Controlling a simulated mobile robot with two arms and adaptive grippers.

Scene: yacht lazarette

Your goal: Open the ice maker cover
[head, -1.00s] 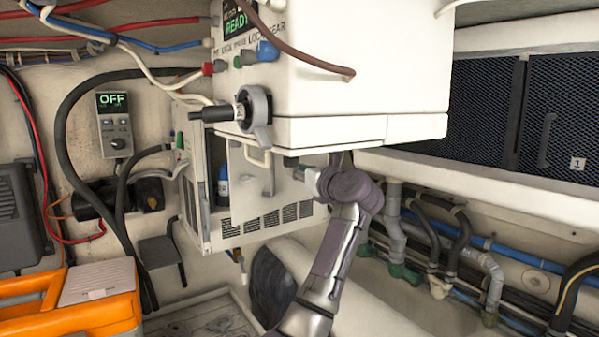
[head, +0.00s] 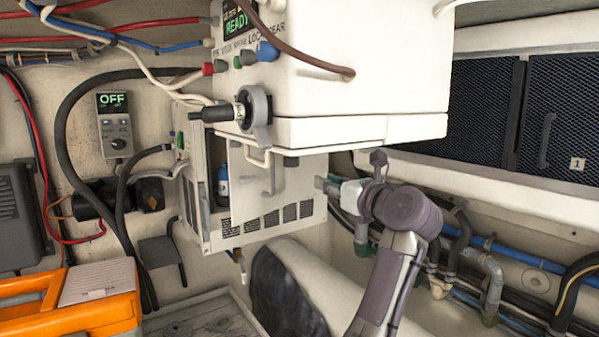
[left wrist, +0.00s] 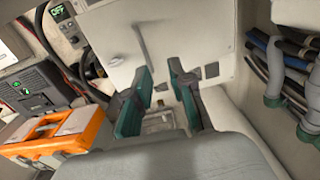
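A white vented unit (head: 284,214), seemingly the ice maker, is mounted under a larger white box. Its pale front cover (head: 295,180) has an upright grey bar handle (head: 268,176); the cover also shows in the left wrist view (left wrist: 110,55) with its handle (left wrist: 142,42). A blue bottle shows in a gap at the cover's left. My left gripper (head: 326,186) is right of the cover, apart from the handle. In the left wrist view its teal-padded fingers (left wrist: 161,88) are spread with nothing between them. My right gripper is not in view.
The large white box (head: 360,75) overhangs the unit, with a black-gripped lever (head: 225,113) at its corner. Pipes and hoses (head: 480,265) run along the right. An orange case (head: 75,305) stands at lower left. A controller (head: 114,125) reading OFF is on the wall.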

